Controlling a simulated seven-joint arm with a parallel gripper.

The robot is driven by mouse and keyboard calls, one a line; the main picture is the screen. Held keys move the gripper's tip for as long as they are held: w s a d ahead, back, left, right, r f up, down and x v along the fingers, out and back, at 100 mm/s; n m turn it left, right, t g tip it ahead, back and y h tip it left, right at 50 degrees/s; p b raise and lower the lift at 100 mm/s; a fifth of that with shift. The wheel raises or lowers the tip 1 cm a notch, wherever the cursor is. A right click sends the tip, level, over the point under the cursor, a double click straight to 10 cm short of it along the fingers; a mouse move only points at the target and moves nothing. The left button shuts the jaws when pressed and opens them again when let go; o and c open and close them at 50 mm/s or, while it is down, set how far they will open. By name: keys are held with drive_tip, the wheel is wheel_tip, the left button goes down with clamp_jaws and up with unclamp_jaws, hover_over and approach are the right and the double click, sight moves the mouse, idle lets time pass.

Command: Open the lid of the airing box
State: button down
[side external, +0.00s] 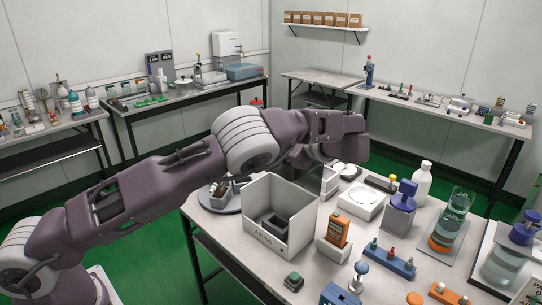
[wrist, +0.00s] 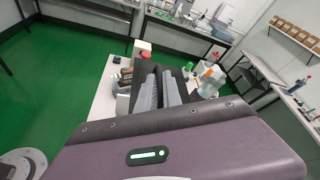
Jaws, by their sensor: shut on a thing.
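The airing box (side external: 262,238) is a pale grey box with dark lettering on its front, standing at the near left of the table. Its top looks open, and a dark block (side external: 275,222) shows inside. A tall panel rises at its back; I cannot tell if this is the lid. My arm reaches over behind the box, and its wrist hides most of my gripper in the side view. In the wrist view my gripper (wrist: 160,76) shows two grey fingers close together. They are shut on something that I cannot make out.
An orange tester (side external: 338,230) stands in a white holder right of the box. A white dish (side external: 361,203), a white bottle (side external: 422,180) and a blue switch strip (side external: 384,260) are further right. A small green-button block (side external: 293,281) sits in front.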

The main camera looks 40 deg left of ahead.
drive_tip(key=shift+w+r, duration=0.15)
drive_tip(key=shift+w, duration=0.85)
drive_tip(key=shift+w+r, duration=0.15)
drive_tip(key=shift+w, duration=0.8)
drive_tip(key=shift+d, duration=0.1)
drive_tip(key=c, duration=1.5)
unclamp_jaws()
drive_tip(key=shift+w+r, duration=0.1)
